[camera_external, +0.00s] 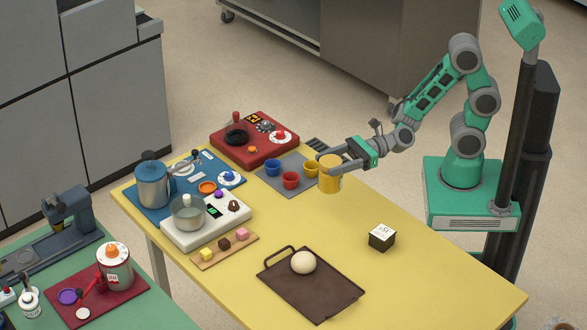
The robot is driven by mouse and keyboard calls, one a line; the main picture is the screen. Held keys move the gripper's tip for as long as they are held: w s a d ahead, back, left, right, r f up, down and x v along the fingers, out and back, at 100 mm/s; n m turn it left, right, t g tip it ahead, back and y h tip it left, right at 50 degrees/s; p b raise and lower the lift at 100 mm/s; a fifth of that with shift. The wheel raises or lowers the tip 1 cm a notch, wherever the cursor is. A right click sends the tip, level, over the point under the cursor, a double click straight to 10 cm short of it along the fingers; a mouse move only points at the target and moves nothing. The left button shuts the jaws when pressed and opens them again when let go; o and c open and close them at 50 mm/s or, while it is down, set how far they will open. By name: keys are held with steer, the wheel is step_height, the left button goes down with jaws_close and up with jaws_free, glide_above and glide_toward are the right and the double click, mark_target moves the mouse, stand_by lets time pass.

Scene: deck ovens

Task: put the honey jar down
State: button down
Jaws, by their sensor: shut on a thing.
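The honey jar (330,181) is a yellow cylinder with a pale patch low on its side. My gripper (329,163) reaches in from the right and is shut on the jar near its top. The jar is over the yellow table (330,225), just right of the grey mat with small cups. I cannot tell whether its bottom touches the table or hangs a little above it.
Red, blue and yellow cups (291,180) stand on the grey mat (275,186), close left of the jar. A dark tray (335,305) with a dough ball (303,262) lies in front. A black-and-white cube (382,237) stands right. The table between them is clear.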

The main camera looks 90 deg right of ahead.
mark_target(332, 189)
steer(key=f+b, duration=0.2)
steer(key=f, duration=0.1)
steer(key=f+b, duration=0.1)
steer(key=f, duration=0.2)
steer(key=a+f+b, duration=0.1)
steer(key=f+b, duration=0.1)
steer(key=f, duration=0.1)
steer(key=shift+f+b, duration=0.1)
steer(key=shift+b, duration=0.2)
steer(key=c, duration=0.9)
jaws_free()
steer(key=o, duration=0.5)
steer(key=shift+s, duration=0.1)
steer(key=shift+c, duration=0.2)
steer(key=shift+s+d, duration=0.2)
steer(key=shift+d, duration=0.1)
steer(key=b+v, duration=0.1)
steer(key=v, duration=0.5)
steer(key=shift+s+d, duration=0.15)
steer(key=shift+s, duration=0.25)
